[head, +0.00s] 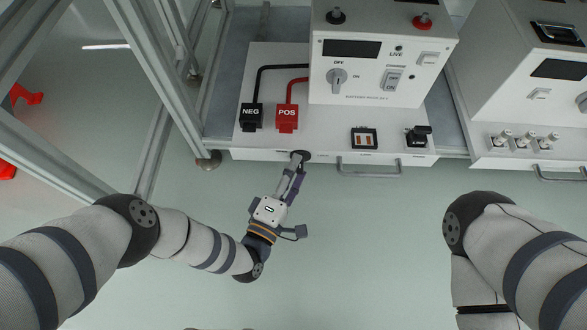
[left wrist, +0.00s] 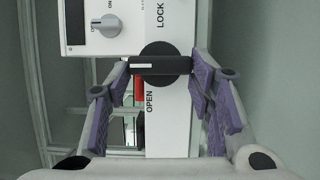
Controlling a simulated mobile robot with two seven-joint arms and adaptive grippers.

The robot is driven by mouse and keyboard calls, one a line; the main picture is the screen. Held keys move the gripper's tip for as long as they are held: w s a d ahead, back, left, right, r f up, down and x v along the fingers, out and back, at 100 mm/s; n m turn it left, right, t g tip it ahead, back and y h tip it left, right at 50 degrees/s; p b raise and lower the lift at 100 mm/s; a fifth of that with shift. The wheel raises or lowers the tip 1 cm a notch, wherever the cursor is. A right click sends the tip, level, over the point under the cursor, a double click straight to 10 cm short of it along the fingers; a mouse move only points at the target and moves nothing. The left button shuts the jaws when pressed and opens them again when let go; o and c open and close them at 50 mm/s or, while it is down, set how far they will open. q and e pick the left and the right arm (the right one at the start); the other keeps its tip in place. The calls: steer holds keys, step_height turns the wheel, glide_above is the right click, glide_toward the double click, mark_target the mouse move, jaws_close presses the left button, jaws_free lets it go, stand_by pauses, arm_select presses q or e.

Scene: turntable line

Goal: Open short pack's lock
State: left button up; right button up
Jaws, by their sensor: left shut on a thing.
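The lock is a round black knob with a bar handle and a white line at one end, seen in the left wrist view (left wrist: 165,68). LOCK and OPEN are printed beside it. The bar lies across the picture between these words. In the head view the lock (head: 306,155) is a dark disc on the front face of the white battery pack unit (head: 240,153), partly hidden by my fingers. My left gripper (head: 298,159) is shut on the lock's bar, one finger at each end; it also shows in the left wrist view (left wrist: 168,78). My right gripper is out of view.
A black NEG plug (head: 251,117) and a red POS plug (head: 287,118) stand on the unit, with cables. A handle (head: 369,172) sits right of the lock. Another white unit (head: 510,95) stands at the right.

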arm_select(q)
steer(key=shift+s+d, duration=0.1)
steer(key=o, duration=1.2)
steer(key=shift+c, duration=0.2)
steer(key=v, duration=1.2)
